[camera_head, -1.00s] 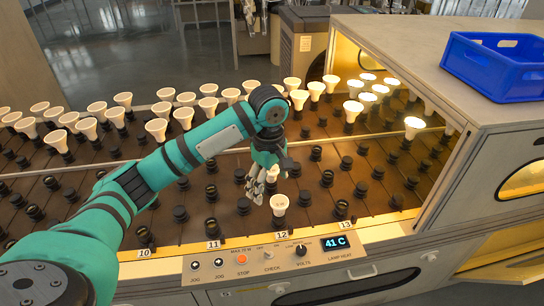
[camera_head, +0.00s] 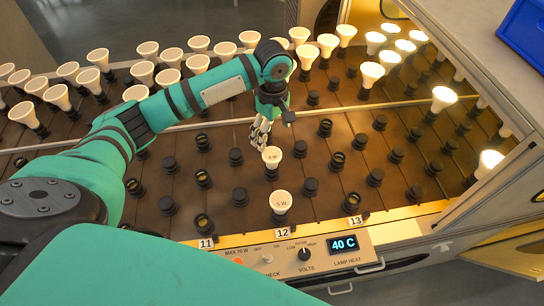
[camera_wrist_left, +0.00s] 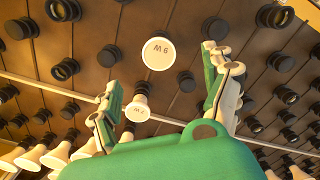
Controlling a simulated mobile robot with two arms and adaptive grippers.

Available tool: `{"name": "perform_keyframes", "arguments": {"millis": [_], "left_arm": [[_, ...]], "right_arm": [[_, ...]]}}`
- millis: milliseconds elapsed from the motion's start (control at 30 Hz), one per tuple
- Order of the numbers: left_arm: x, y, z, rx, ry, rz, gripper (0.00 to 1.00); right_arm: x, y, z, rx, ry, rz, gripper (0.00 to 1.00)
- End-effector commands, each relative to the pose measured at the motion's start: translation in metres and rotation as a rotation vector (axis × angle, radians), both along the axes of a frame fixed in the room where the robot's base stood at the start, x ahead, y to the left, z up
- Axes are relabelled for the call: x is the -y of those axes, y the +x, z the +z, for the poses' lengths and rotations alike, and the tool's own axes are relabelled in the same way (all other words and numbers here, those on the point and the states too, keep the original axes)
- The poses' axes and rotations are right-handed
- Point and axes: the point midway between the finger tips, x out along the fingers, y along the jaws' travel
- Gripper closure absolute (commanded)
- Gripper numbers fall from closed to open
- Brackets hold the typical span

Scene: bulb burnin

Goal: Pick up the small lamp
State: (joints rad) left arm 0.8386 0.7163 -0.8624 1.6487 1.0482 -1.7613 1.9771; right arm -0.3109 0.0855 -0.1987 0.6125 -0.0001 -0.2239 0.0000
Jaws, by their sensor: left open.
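Two white cone lamps stand upright near the front of the dark rack, in the column over label 12. The front lamp (camera_head: 281,202) reads 5 W; the other lamp (camera_head: 272,156) stands just behind it, its mark hard to read. My left gripper (camera_head: 262,132) is open and empty, pointing down just behind the rear lamp. In the left wrist view, my open fingers (camera_wrist_left: 164,75) spread to both sides of the picture. One lamp face (camera_wrist_left: 157,52) shows near the fingertip gap and another lamp (camera_wrist_left: 137,110) shows lower, beside the left finger. My right gripper is out of view.
Rows of white lamps (camera_head: 143,72) stand behind and left of my arm. Lit lamps (camera_head: 372,73) stand at right by the wooden housing (camera_head: 470,40). Dark sockets (camera_head: 337,161) fill the rack. A control panel (camera_head: 305,255) runs along the front edge, showing 40 C.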

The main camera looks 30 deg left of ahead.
Motion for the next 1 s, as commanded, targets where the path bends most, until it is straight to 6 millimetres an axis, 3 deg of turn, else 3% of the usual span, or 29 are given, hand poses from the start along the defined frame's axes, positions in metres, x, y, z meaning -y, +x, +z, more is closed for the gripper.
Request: {"name": "perform_keyframes", "arguments": {"millis": [233, 467, 800, 1000], "left_arm": [[-0.001, 0.000, -0.046, -0.002, 0.002, 0.001, 0.17], [-0.001, 0.001, -0.061, -0.001, 0.001, 0.000, 0.17], [-0.003, 0.002, -0.106, -0.002, 0.002, 0.000, 0.17], [-0.003, 0.003, -0.110, 0.001, 0.001, -0.001, 0.17]], "right_arm": [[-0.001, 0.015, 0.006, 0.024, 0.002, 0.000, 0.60], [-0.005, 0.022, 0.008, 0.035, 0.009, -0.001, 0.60], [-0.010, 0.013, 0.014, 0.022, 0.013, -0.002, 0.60], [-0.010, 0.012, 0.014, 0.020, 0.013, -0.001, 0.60]]}}
